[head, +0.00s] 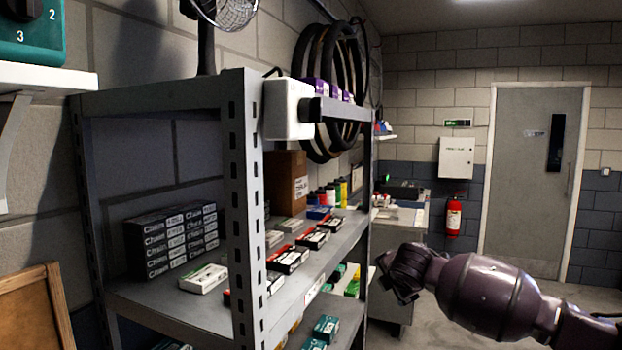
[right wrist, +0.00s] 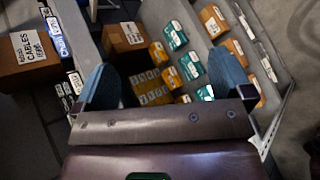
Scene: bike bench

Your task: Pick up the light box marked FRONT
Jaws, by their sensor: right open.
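I cannot read the word FRONT on any box. On the middle shelf in the head view are small light boxes: a white-and-green box (head: 203,278), a red, black and white box (head: 288,259) and a similar one (head: 312,238) farther back. My right gripper (head: 398,272) is to the right of the shelf's front edge, apart from these boxes. In the right wrist view my right gripper (right wrist: 163,62) is open, with nothing held between its blue fingers. Beyond them are teal boxes (right wrist: 192,67) and orange boxes (right wrist: 152,88). My left gripper is not in view.
The grey shelf rack's upright (head: 243,210) stands between me and part of the boxes. Stacked black Chain boxes (head: 172,240) and a brown carton (head: 286,180) are on the same shelf. A workbench (head: 398,215) stands behind. Floor is free toward the door (head: 533,180).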

